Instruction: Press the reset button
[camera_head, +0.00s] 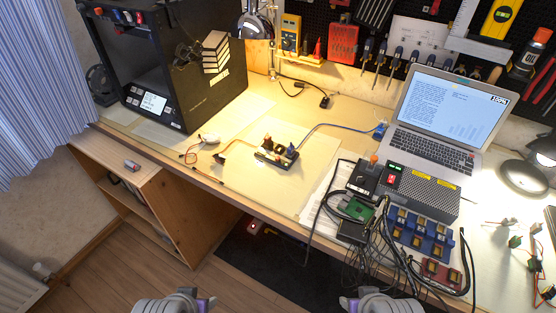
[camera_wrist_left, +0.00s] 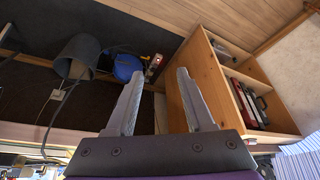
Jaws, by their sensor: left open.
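No button is readably marked as reset in the head view. A small dark board with several parts on it (camera_head: 277,153) lies mid-bench, with a blue cable running right from it. A grey power box (camera_head: 420,190) to its right carries a red switch and a green-lit display. A green circuit board (camera_head: 352,207) sits among black wires in front of that box. My left gripper (camera_wrist_left: 158,75) is open and empty in the left wrist view, facing the area under the bench, away from these devices. In the head view only grey-purple parts of my arms show at the bottom edge.
A black 3D printer (camera_head: 186,95) stands at the back left. An open laptop (camera_head: 445,115) and a lamp (camera_head: 540,150) are at the right. Loose cables hang over the front edge near the blue modules (camera_head: 420,232). The bench front left of centre is mostly clear.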

